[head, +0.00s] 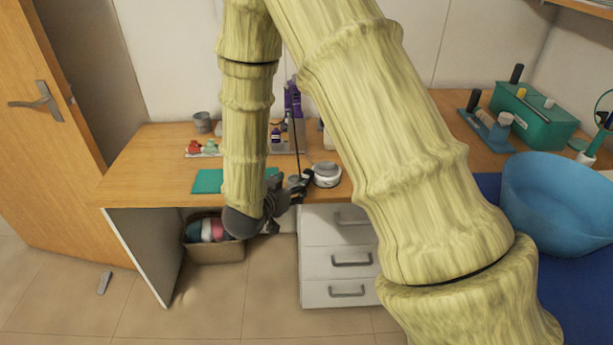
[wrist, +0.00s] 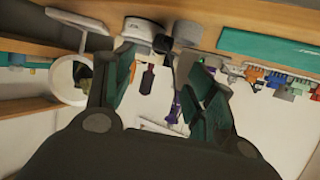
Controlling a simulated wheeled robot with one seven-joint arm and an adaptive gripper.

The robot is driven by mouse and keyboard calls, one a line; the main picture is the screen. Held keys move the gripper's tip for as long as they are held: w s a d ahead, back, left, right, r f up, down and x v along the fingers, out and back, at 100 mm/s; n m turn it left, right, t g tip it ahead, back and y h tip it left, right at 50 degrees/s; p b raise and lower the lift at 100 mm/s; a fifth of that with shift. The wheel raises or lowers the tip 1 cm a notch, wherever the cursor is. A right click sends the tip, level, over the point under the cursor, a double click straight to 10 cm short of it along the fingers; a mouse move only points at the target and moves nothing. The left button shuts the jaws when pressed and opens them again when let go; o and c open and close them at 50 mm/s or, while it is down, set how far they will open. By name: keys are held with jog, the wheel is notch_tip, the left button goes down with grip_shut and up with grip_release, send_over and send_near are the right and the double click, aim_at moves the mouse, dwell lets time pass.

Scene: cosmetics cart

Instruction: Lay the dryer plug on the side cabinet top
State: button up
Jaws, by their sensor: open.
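My gripper (head: 295,190) is at the front edge of the wooden worktop, beside a round white item (head: 327,174). In the wrist view its teal-padded fingers (wrist: 165,82) are spread apart, with nothing clearly held. A small dark piece (wrist: 163,44), probably the dryer plug, shows beyond the gap between the fingers, near the worktop edge; a thin dark strand runs from it. In the head view a dark cord (head: 297,138) hangs down behind the gripper from a purple item (head: 292,98), perhaps the dryer. The wooden top (head: 150,165) spans a white drawer cabinet (head: 338,238).
A teal mat (head: 207,181), a grey cup (head: 202,122) and red and green pieces (head: 200,148) are left of my gripper. A blue basin (head: 560,205) and green case (head: 535,118) stand at right. A basket (head: 215,248) is underneath. Bare wood shows at left.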

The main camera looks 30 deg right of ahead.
aim_at(305, 176)
jog(key=p+x, duration=0.1)
jog(key=x, duration=0.9)
jog(key=shift+w+f, duration=0.15)
jog(key=c, duration=1.2)
